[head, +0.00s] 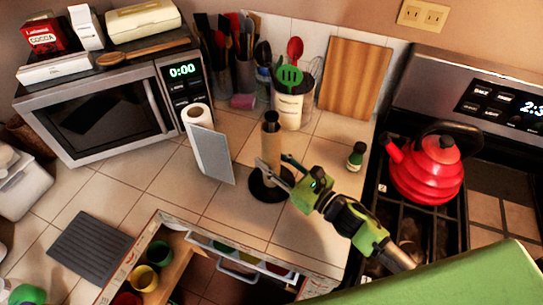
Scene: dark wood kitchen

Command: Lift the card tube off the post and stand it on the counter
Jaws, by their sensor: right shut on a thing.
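The brown card tube (271,139) is upright around a dark post, whose top (270,117) shows above the tube. The post's round black base (258,192) rests on the tiled counter (240,205). My right gripper (273,169) reaches in from the lower right, with a finger on each side of the tube's lower part. It is shut on the tube. The fingers hide part of the tube's lower end, so I cannot tell how close it is to the base. My left gripper is not in view.
A white paper roll (198,115) and a grey upright panel (211,153) stand left of the post. A utensil crock (290,106) is behind, and a small green-capped bottle (356,155) is to the right. A red kettle (425,170) sits on the stove. An open drawer (160,250) is in front.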

